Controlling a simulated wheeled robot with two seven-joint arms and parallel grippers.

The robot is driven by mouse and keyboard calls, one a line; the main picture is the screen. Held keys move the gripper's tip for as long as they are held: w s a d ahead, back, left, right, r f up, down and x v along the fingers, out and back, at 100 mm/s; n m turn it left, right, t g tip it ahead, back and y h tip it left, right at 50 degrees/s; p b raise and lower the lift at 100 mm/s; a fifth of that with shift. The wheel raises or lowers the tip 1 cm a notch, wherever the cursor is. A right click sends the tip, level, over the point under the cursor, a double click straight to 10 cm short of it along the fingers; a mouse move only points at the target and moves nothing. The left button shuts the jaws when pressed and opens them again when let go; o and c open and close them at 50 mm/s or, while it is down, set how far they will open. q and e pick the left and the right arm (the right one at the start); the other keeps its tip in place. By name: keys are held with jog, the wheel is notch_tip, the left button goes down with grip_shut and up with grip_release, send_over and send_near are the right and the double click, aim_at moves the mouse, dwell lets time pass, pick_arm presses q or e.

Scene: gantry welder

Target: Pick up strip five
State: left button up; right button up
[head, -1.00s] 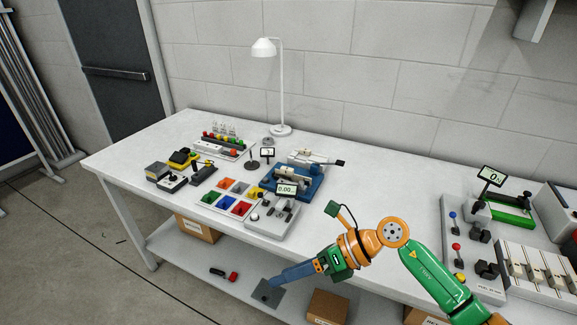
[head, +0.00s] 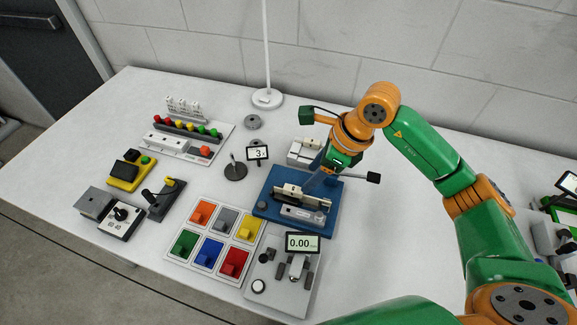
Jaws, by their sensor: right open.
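My right gripper (head: 314,188) reaches down over the blue-based fixture (head: 268,210) near the middle of the table. Its jaws are open; the fingertips are small and partly merge with the fixture behind them. The fixture carries a pale clamp block (head: 289,190) and a grey metal block (head: 302,213). I cannot make out a strip marked five, nor tell whether a thin strip lies between the jaws. My left gripper is out of view.
A colour-coded tray (head: 196,251) and a grey gauge with a 0.00 display (head: 301,243) stand in front of the fixture. A lamp base (head: 267,99) and a small display reading 3 (head: 257,153) are behind.

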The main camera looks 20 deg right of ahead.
aim_at(297, 189)
jog(key=shift+s+a+f+p, duration=0.25)
jog(key=shift+a+f+p, duration=0.5)
jog(key=shift+f+p, duration=0.35)
jog(key=x, duration=0.3)
jog(key=shift+w+a+f+p, duration=0.15)
jog(key=shift+w+f+p, duration=0.1)
jog(key=shift+f+p, duration=0.05)
jog(key=shift+w+f, duration=0.1)
jog(key=shift+w, duration=0.05)
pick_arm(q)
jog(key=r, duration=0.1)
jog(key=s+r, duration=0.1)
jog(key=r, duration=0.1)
pick_arm(e)
grip_shut()
